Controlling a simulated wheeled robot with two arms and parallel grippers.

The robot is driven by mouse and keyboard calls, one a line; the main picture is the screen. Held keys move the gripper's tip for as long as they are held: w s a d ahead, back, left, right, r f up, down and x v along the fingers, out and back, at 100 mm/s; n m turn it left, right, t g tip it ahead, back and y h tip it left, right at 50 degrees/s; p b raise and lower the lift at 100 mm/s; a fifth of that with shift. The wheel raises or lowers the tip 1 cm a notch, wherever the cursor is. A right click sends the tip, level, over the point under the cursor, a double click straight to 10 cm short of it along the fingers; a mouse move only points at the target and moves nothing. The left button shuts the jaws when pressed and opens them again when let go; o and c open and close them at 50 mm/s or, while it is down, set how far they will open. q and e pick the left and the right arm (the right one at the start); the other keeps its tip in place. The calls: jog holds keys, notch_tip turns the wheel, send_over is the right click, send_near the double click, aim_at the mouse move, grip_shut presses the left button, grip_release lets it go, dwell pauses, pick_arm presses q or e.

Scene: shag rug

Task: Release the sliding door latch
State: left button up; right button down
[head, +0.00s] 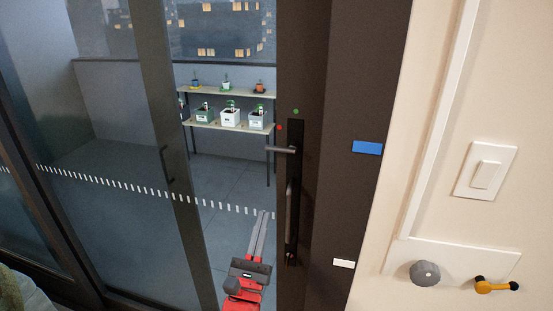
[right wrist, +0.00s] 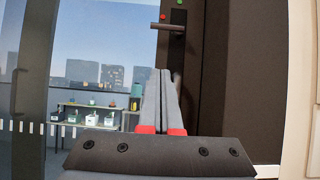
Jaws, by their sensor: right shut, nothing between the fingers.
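The dark latch lever (head: 281,149) sits on a tall black plate (head: 295,135) on the sliding door's frame (head: 322,170). It lies level and points left, just below a red dot (head: 279,127); a green dot (head: 296,111) is above the plate. In the right wrist view the lever (right wrist: 167,27) is above and beyond the fingertips. My right gripper (head: 264,214) is shut and empty, below and left of the lever, apart from it in the picture. It also shows in the right wrist view (right wrist: 161,72). My left gripper is not in view.
A vertical pull handle (head: 290,212) stands below the lever. Behind the glass is a shelf (head: 200,125) with potted plants. On the right wall are a light switch (head: 486,173), a grey knob (head: 425,273) and a yellow-black handle (head: 495,286). Blue (head: 367,147) and white (head: 344,263) tags mark the frame.

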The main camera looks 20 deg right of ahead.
jog(key=shift+s+a, duration=0.1)
jog(key=shift+r, duration=0.1)
jog(key=s+r+p+x, duration=0.1)
jog(key=r+p+x, duration=0.1)
jog(key=p+x, duration=0.5)
jog(key=x, duration=0.5)
jog(key=shift+w+a+r, duration=0.15)
jog(key=shift+r, duration=0.2)
